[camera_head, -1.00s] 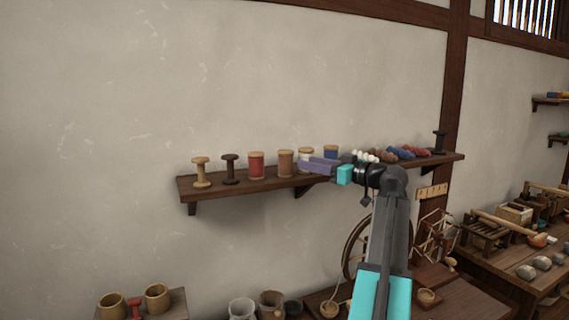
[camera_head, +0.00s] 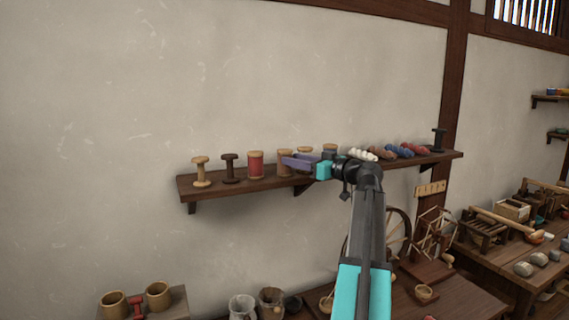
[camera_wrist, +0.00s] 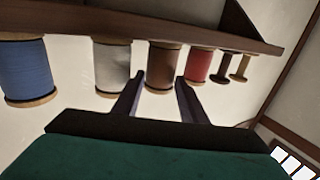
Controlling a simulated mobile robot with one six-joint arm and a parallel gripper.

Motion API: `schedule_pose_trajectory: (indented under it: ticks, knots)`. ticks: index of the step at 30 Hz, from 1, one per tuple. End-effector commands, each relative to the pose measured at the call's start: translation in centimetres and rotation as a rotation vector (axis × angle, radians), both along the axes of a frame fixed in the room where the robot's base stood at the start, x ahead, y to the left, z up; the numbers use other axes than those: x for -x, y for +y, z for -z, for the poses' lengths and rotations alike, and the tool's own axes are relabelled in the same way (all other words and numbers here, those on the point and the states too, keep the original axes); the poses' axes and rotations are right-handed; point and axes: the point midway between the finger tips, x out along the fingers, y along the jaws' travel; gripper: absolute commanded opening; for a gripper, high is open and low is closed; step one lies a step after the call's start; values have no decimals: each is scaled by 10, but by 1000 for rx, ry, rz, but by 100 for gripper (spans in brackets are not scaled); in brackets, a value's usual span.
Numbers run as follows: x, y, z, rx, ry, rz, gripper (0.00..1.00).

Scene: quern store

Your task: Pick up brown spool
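The brown spool (camera_head: 285,155) stands upright on the wall shelf, between a red spool and a white spool. My gripper (camera_head: 290,162) reaches in from the right at shelf height, and its purple fingers cover part of the brown spool. In the wrist view, which is upside down, the brown spool (camera_wrist: 163,66) appears between the two fingertips (camera_wrist: 160,76). The fingers are apart, with a gap on both sides of the spool. I cannot tell how far the tips reach along its sides.
The red spool (camera_wrist: 199,65) and white spool (camera_wrist: 112,66) stand close on either side. A blue spool (camera_wrist: 26,70) is farther along. Two thin-waisted spools stand at the shelf's left end in the head view. The shelf (camera_head: 225,189) is narrow, with bare wall behind.

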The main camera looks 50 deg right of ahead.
Motion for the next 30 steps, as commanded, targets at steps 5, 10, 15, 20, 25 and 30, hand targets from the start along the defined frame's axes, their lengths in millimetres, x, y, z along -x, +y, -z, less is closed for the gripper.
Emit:
schedule_pose_trajectory:
  ticks: [5,10,15,20,25,30]
  knots:
    - [-23,2,-3,-1,0,-2,39]
    - [-40,4,-2,0,0,-2,39]
    - [-45,5,0,1,0,-1,39]
    - [-45,6,0,1,0,-3,39]
    - [-45,6,0,0,0,-3,39]
    - [-45,5,0,0,0,-3,35]
